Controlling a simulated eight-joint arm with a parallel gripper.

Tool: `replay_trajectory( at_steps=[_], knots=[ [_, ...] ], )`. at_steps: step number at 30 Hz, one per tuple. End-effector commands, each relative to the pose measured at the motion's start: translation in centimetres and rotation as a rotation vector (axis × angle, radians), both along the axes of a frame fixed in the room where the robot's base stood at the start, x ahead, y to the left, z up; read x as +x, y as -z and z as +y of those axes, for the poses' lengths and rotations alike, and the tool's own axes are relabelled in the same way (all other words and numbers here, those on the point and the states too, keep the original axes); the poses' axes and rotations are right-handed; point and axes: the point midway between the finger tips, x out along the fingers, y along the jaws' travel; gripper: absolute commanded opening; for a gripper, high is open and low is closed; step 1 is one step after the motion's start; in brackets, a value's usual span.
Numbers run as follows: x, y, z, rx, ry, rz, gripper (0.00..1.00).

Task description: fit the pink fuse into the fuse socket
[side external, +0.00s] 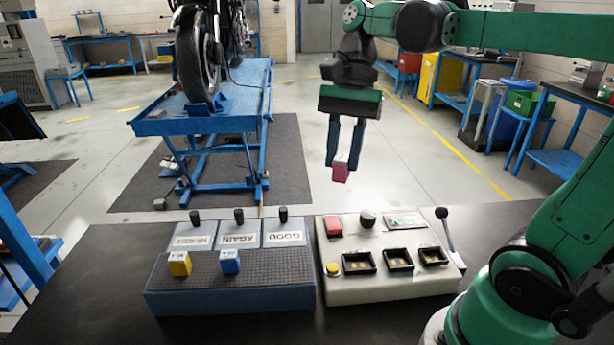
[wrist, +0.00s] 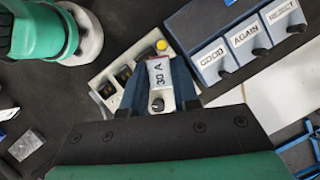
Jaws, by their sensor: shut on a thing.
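The pink fuse (side external: 340,174) has a white top and hangs between the blue fingers of my gripper (side external: 342,158), which is shut on it. It is held in the air, well above and behind the cream panel. In the wrist view the fuse's white face (wrist: 160,74) reads "30 A". The cream panel (side external: 390,286) has three black-rimmed sockets: left (side external: 358,262), middle (side external: 398,259) and right (side external: 433,256). They show gold contacts inside and no fuse. In the wrist view the fuse and fingers cover part of the panel.

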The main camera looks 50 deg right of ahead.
Motion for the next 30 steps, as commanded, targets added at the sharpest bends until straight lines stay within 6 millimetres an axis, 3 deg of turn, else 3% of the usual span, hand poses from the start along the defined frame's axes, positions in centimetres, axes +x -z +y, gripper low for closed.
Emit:
replay_trajectory(
  at_steps=[9,21,30],
  knots=[
    [-4.0,3.4,-4.3,-0.002,-0.78,0.003,0.0],
    [-10.6,7.3,-8.3,-0.001,-1.731,0.002,0.0],
    [-12.6,8.3,-9.1,0.0,-2.005,-0.002,0.0]
  ],
)
